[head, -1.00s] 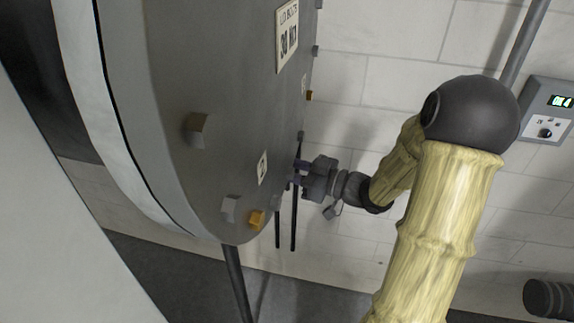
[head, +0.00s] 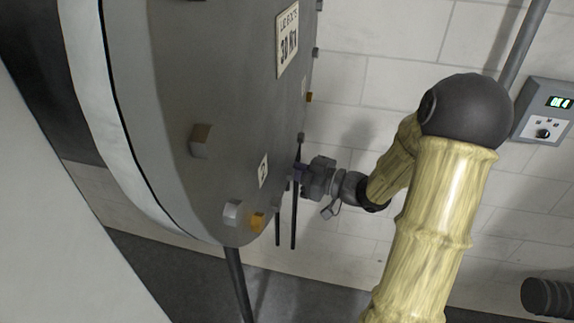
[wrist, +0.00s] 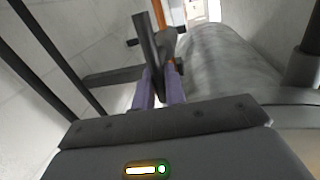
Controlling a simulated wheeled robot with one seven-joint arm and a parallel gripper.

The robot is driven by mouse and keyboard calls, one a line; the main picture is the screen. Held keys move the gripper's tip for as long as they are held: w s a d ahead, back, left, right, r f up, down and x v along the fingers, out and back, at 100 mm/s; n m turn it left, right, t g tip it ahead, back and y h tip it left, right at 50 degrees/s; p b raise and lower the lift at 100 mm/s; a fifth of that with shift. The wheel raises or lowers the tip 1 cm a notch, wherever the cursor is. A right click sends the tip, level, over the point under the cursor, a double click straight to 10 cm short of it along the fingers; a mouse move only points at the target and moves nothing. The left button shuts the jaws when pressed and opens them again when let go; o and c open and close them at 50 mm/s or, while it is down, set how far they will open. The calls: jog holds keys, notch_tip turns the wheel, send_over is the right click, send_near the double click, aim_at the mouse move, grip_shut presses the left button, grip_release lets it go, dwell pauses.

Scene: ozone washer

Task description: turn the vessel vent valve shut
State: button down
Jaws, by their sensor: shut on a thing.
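My gripper (head: 299,173) is beside the lower right edge of the big grey vessel (head: 240,90). Most of the valve is hidden there in the head view. In the wrist view my gripper's two purple fingers (wrist: 160,87) are closed around a dark grey vent valve handle (wrist: 147,42). The handle stands up past the fingertips, tilted a little to the left. An orange stem or pipe (wrist: 178,18) shows just behind it. The fingers hide the lower part of the handle, so I cannot tell the valve's exact angle.
Thin dark rods (head: 294,222) hang close to my gripper. Bolts, one orange (head: 257,222), stick out of the vessel's face. A wall control box (head: 545,112) with a green display is at the right. A dark cylinder (head: 548,298) is at the lower right. The tiled wall behind has free room.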

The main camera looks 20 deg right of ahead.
jog(key=shift+w+d+f+m+g+p, duration=0.2)
jog(key=shift+w+f+m+g+p, duration=0.3)
jog(key=shift+m+p, duration=2.6)
jog(key=shift+w+d+f+m+g+p, duration=0.2)
jog(key=shift+m+g+p, duration=0.5)
jog(key=shift+m+p, duration=2.35)
jog(key=shift+w+d+f+m+g+p, duration=0.35)
jog(key=shift+m+p, duration=1)
jog(key=shift+p, duration=3.4)
jog(key=shift+s+a+f+g, duration=0.1)
jog(key=shift+a+f+g, duration=0.05)
jog(key=shift+a+g, duration=0.1)
jog(key=shift+d, duration=0.1)
jog(key=c, duration=1.5)
grip_release()
jog(key=shift+c, duration=0.2)
